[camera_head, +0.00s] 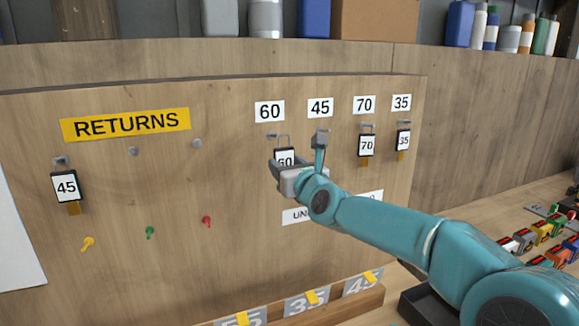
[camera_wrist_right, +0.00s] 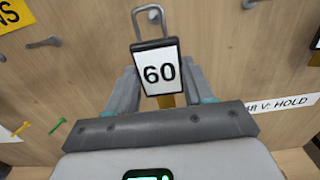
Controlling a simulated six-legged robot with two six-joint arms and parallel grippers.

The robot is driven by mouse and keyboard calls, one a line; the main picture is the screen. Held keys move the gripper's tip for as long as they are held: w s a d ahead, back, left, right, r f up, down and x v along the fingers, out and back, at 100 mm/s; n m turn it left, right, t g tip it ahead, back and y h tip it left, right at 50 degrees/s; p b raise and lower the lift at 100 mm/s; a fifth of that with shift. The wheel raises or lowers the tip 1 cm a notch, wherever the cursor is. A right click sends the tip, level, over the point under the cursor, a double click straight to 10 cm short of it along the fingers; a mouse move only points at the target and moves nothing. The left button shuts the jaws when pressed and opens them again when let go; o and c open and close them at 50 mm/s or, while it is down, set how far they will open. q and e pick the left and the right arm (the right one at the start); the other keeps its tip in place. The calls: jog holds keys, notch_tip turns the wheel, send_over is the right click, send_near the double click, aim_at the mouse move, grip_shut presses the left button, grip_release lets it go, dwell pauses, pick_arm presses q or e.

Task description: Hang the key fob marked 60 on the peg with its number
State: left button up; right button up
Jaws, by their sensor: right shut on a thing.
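The key fob marked 60 (camera_head: 285,157) is a white tag in a dark frame with a wire loop on top. My right gripper (camera_head: 286,172) is shut on it, with one finger at each side in the wrist view (camera_wrist_right: 160,84). The fob (camera_wrist_right: 160,72) hangs nearly upright, slightly tilted there. The peg for 60 (camera_head: 272,135) is just under the white 60 label (camera_head: 270,111), beside the top of the loop. A grey peg end shows at the loop's top in the wrist view; I cannot tell whether the loop is around it. My left gripper is out of view.
Fobs 70 (camera_head: 367,146) and 35 (camera_head: 404,140) hang on pegs to the right. A 45 fob (camera_head: 66,187) hangs under the RETURNS sign (camera_head: 125,124); two bare pegs stand beside it.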

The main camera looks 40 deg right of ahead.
jog(key=shift+w, duration=0.35)
jog(key=shift+w+d+f+p, duration=0.1)
jog(key=shift+w+d+p, duration=0.2)
jog(key=shift+w, duration=0.15)
jog(key=shift+w+d+f+p, duration=0.1)
jog(key=shift+w+d+p, duration=0.15)
jog(key=shift+w, duration=0.2)
jog(key=shift+w+a+r+p, duration=0.1)
jog(key=shift+w+a+p, duration=0.2)
jog(key=shift+w, duration=0.2)
jog(key=shift+w+d, duration=0.1)
jog(key=shift+w, duration=0.15)
jog(key=shift+w+d+p, duration=0.4)
jog(key=shift+w+p, duration=0.15)
jog(key=shift+p, duration=0.15)
jog(key=shift+w+f, duration=0.25)
jog(key=shift+f, duration=0.15)
jog(key=shift+w+b, duration=0.35)
jog(key=shift+b, duration=0.35)
jog(key=shift+w+d, duration=0.1)
jog(key=shift+w, duration=0.05)
